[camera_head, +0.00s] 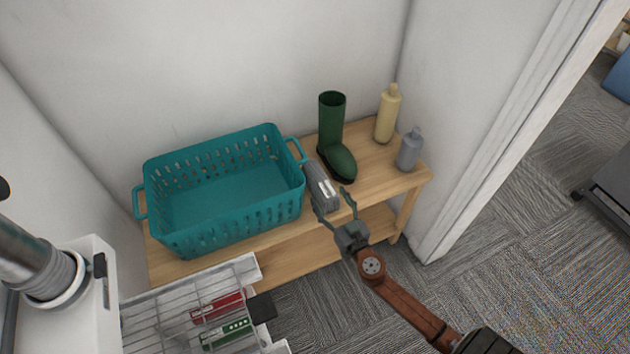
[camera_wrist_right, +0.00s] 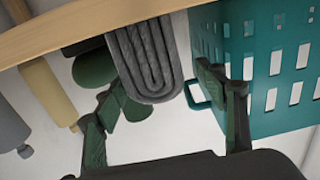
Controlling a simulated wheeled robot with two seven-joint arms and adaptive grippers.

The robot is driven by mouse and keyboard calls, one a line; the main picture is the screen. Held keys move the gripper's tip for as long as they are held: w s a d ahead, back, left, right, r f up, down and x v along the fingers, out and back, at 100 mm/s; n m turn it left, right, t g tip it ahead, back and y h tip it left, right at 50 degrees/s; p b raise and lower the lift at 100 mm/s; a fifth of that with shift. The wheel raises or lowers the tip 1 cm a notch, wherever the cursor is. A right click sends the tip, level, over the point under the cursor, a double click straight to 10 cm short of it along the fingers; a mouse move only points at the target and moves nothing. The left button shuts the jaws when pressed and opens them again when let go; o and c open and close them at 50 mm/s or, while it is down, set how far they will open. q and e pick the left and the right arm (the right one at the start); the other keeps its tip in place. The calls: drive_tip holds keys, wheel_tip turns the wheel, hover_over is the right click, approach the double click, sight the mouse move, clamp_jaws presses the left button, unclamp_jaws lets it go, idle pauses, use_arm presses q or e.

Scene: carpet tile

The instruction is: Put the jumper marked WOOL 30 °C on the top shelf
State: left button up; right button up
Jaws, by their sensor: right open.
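A grey folded jumper (camera_head: 322,188) with a small white label lies on the wooden bench between the teal basket and the green boot. The label's print is too small to read. Folded red (camera_head: 218,306) and green (camera_head: 226,333) garments, also with white labels, lie low at the left in a white wire rack. My right gripper (camera_head: 333,203) is open at the jumper's front end. In the right wrist view the folded end of the jumper (camera_wrist_right: 146,55) shows between the spread fingers (camera_wrist_right: 158,88), not clamped. My left gripper is not in view.
The teal basket (camera_head: 163,238) looks empty and stands close left of the jumper. The green boot (camera_head: 334,140) is close behind it. A yellow bottle (camera_head: 387,116) and a grey bottle (camera_head: 409,150) stand at the bench's right end. The bench (camera_head: 385,187) has a lower shelf (camera_head: 312,250).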

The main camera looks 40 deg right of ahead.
sight(320, 182)
drive_tip(key=x, duration=0.3)
drive_tip(key=shift+w, duration=0.2)
drive_tip(key=x, duration=0.3)
drive_tip(key=shift+w+d+f, duration=0.2)
drive_tip(key=shift+d+f, duration=0.05)
drive_tip(key=shift+d, duration=0.1)
drive_tip(key=shift+w+d, duration=0.15)
drive_tip(key=shift+w, duration=0.4)
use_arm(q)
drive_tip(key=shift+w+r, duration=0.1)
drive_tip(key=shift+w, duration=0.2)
use_arm(e)
drive_tip(key=shift+c, duration=0.4)
drive_tip(key=c, duration=1.3)
drive_tip(key=shift+c, duration=1.4)
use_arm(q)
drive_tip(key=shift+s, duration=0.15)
use_arm(e)
drive_tip(key=shift+r, duration=0.1)
